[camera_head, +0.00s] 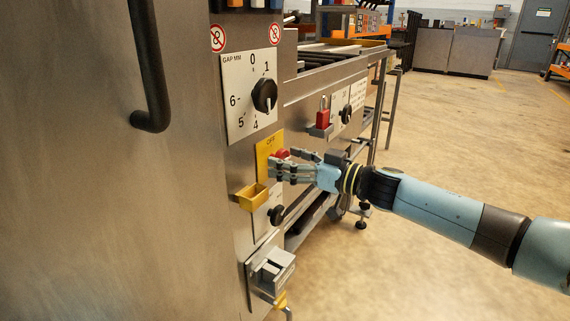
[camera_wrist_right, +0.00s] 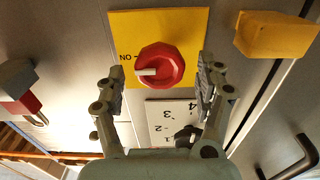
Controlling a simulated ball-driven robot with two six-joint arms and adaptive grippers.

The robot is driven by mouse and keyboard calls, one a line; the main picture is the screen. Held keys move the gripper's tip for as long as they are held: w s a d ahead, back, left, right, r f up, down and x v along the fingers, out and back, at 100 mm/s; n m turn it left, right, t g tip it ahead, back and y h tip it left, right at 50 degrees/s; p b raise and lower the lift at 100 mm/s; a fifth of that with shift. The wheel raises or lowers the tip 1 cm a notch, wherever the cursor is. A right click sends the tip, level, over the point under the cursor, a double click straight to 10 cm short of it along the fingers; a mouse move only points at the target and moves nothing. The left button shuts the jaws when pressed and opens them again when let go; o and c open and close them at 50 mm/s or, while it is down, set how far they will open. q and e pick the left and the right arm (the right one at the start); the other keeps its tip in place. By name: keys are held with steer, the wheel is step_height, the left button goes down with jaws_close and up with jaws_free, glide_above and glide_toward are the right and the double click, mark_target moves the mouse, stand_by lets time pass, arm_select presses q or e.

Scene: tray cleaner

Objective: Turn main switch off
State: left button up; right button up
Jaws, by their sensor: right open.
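The main switch is a red rotary knob (camera_wrist_right: 162,64) on a yellow plate (camera_wrist_right: 190,22). In the wrist view, the white mark on the knob points left, toward the upside-down ON label. In the head view, the knob (camera_head: 281,154) is partly hidden by my fingers, and the yellow plate (camera_head: 266,148) shows small lettering at its top that looks like OFF. My right gripper (camera_head: 279,166) is open, with its fingers reaching toward the plate. In the wrist view, my right gripper's fingers (camera_wrist_right: 162,70) stand on either side of the knob, apart from it. My left gripper is out of view.
A yellow box (camera_head: 252,197) juts out just below the plate. A black GAP MM dial (camera_head: 264,95) sits above. A red padlock (camera_head: 323,112) is on the panel behind. A grey latch block (camera_head: 272,271) protrudes lower down. The floor on the right is open.

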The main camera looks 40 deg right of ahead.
steer(key=shift+w+a, duration=0.25)
steer(key=shift+w, duration=0.25)
steer(key=c, duration=1.1)
steer(key=shift+c, duration=0.2)
